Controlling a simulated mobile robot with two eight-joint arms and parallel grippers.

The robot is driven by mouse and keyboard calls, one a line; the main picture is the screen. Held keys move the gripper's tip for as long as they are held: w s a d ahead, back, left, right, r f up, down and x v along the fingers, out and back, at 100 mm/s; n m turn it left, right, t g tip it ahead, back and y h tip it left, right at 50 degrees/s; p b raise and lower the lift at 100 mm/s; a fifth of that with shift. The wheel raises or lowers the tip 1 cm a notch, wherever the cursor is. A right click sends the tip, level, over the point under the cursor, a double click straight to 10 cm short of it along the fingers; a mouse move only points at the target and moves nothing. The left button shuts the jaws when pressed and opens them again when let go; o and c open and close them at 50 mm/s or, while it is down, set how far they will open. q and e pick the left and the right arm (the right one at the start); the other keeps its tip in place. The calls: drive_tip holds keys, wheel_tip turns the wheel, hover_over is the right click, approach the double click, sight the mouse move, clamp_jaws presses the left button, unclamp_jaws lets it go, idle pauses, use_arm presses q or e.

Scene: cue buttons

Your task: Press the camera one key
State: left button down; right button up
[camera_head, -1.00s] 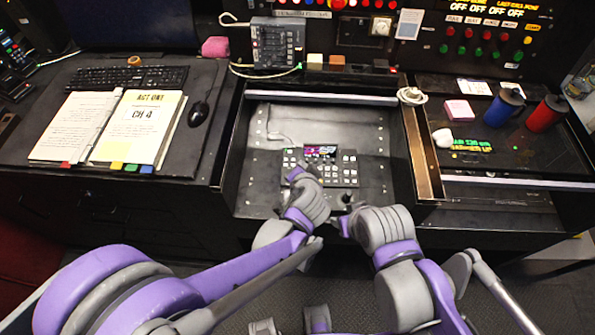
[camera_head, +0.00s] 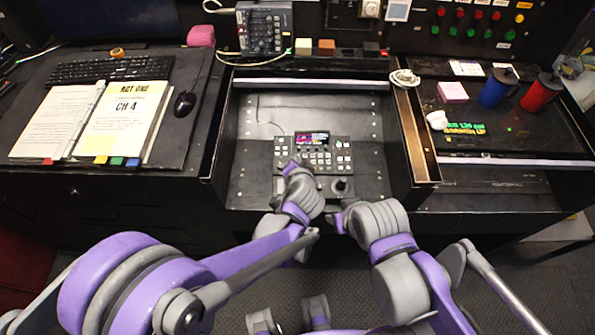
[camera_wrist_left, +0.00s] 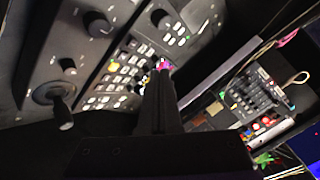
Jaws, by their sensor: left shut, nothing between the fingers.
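The control panel (camera_head: 318,152) with small keys, a lit screen and a joystick lies in the recessed bay at the middle of the desk. Its keys (camera_wrist_left: 122,75) show at close range in the left wrist view; I cannot read their labels, so I cannot tell which is the camera one key. My left gripper (camera_head: 290,168) is shut and empty, with its tip over the left part of the panel. Its dark fingers (camera_wrist_left: 160,85) hide some keys and part of the screen in the left wrist view. My right gripper (camera_head: 338,222) is low at the bay's front, mostly hidden by its arm.
An open binder (camera_head: 125,110), a keyboard (camera_head: 118,72) and a mouse (camera_head: 185,103) lie on the left. A small mixer (camera_head: 265,28) stands behind the bay. Blue (camera_head: 495,90) and red (camera_head: 541,93) mugs stand on the right. The bay has raised side walls.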

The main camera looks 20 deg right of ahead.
use_arm(q)
drive_tip(key=shift+w+f+b, duration=0.15)
drive_tip(key=shift+f+b, duration=0.45)
drive_tip(key=shift+f, duration=0.4)
drive_tip(key=shift+w+f+b, duration=0.15)
drive_tip(key=shift+f+b, duration=0.45)
drive_tip(key=shift+f, duration=0.35)
idle(0.4)
drive_tip(key=shift+d+f+b, duration=0.1)
drive_tip(key=shift+f+b, duration=0.3)
drive_tip(key=shift+w+f+b, duration=0.1)
drive_tip(key=shift+f+b, duration=0.2)
idle(0.5)
drive_tip(key=shift+r, duration=0.2)
drive_tip(key=shift+r+p, duration=0.5)
drive_tip(key=shift+r, duration=0.05)
drive_tip(key=r+p, duration=0.2)
drive_tip(key=r, duration=0.1)
drive_tip(key=r+p, duration=0.1)
drive_tip(key=r, duration=0.1)
drive_tip(key=shift+s, duration=0.4)
